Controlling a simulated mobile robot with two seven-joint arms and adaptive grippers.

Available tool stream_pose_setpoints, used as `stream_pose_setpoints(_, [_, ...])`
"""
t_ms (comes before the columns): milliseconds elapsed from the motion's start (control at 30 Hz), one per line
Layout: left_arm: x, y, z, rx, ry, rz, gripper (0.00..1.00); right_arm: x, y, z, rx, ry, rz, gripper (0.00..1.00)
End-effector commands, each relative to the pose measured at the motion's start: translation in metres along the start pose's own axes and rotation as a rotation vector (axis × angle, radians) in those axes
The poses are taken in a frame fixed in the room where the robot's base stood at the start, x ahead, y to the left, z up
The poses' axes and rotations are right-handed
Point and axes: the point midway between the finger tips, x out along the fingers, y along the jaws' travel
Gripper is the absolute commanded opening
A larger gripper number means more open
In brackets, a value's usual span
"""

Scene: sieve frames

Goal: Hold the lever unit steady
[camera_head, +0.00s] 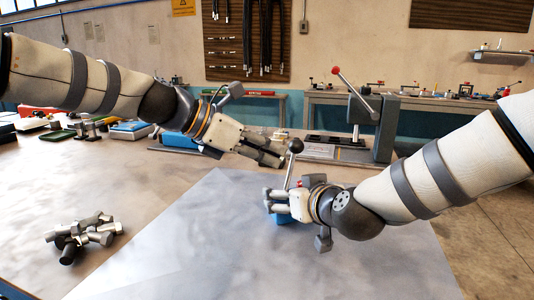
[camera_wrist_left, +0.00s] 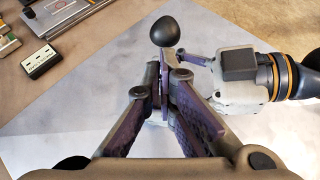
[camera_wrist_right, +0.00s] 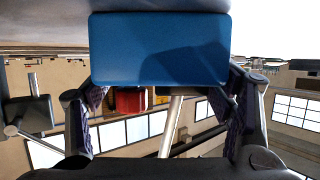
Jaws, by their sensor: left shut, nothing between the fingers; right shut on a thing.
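The lever unit has a blue base (camera_head: 284,218) low on the grey mat and a metal lever with a round black knob (camera_head: 295,146). My right gripper (camera_head: 272,202) is shut on the base; in the right wrist view the blue block (camera_wrist_right: 160,48) lies between its fingers, with the metal rod (camera_wrist_right: 171,125) below it in the picture. My left gripper (camera_head: 278,156) is shut and empty beside the upper lever. In the left wrist view its closed fingers (camera_wrist_left: 160,78) point at the knob (camera_wrist_left: 165,31); whether they touch the lever I cannot tell.
A pile of metal bolts (camera_head: 84,236) lies at the left of the table. A grey lever press (camera_head: 372,125) with a red knob stands behind my grippers. Boxes and small parts (camera_head: 90,130) sit at the back left. The mat's front (camera_head: 260,265) is clear.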

Motion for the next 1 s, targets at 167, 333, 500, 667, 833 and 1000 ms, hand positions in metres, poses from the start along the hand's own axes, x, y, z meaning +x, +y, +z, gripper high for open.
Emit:
stream_pose_setpoints(167, [0.009,-0.001,0.007,0.003,0.003,0.0,0.0,0.0,0.0,0.002,0.0,-0.004,-0.001,0.13])
stream_pose_setpoints(333, [0.012,-0.002,0.011,-0.001,0.001,-0.001,0.0,0.0,0.0,0.002,0.0,-0.004,-0.001,0.13])
stream_pose_setpoints(500, [0.012,-0.002,0.011,-0.001,0.0,-0.001,0.0,0.0,0.0,0.002,0.0,-0.004,0.0,0.13])
stream_pose_setpoints(667, [0.009,-0.001,0.007,-0.001,0.0,0.0,0.0,0.0,0.0,0.002,0.0,-0.004,-0.001,0.13])
stream_pose_setpoints(833, [0.002,0.0,0.0,-0.001,0.0,0.0,0.0,0.0,0.0,0.002,0.0,-0.004,-0.001,0.13])
stream_pose_setpoints(1000, [-0.009,0.001,-0.009,-0.002,-0.001,0.002,0.0,0.0,0.0,0.002,0.0,-0.004,-0.001,0.13])
